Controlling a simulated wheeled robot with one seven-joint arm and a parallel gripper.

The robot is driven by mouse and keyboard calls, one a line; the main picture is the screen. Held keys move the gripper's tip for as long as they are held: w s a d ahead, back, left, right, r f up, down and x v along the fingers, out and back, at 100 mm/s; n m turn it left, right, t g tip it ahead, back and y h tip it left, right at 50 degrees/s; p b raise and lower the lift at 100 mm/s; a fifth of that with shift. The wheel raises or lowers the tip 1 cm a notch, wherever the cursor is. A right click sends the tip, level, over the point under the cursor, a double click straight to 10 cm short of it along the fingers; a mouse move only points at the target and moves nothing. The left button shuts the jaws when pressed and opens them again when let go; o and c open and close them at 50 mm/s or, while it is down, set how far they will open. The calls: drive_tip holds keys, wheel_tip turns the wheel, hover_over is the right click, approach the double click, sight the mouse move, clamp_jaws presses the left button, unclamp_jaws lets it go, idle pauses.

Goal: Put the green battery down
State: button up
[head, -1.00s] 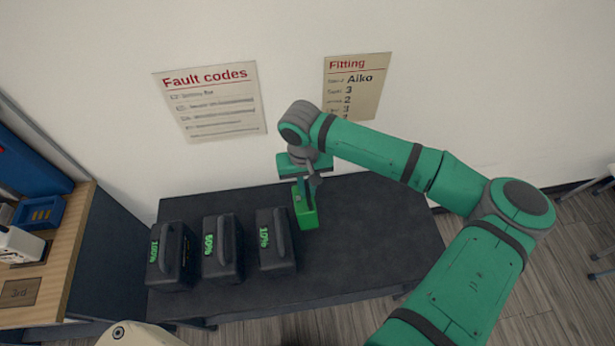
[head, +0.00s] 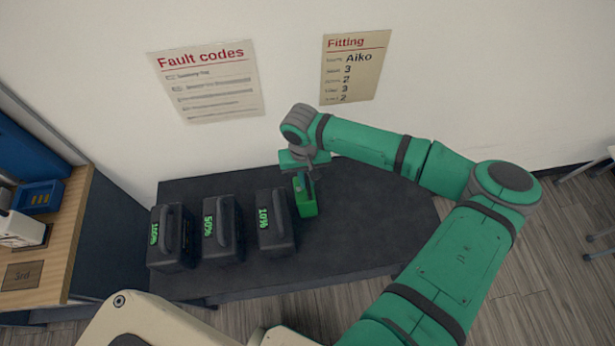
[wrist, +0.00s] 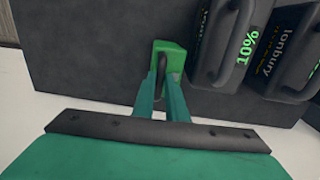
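The green battery (head: 305,198) is at the right end of the row of black batteries, over the dark bench top (head: 368,222). My gripper (head: 301,172) is above it, with its fingers at the battery's handle. In the wrist view the green battery (wrist: 172,58) shows between and beyond the two green fingers (wrist: 162,98), which close in on its dark handle. The battery looks upright. I cannot tell whether its base touches the bench or hangs just above it.
Three black batteries stand in a row to the left, marked 100% (head: 172,240), 50% (head: 222,230) and 10% (head: 275,224); the 10% one is close beside the green one. The bench is clear to the right. A wooden counter (head: 60,240) is at far left.

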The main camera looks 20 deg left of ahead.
drive_tip(key=o, duration=0.4)
drive_tip(key=shift+f, duration=0.1)
drive_tip(key=shift+c, duration=0.2)
wheel_tip(320, 180, up, 12)
drive_tip(key=shift+s+a, duration=0.25)
drive_tip(key=shift+a, duration=0.05)
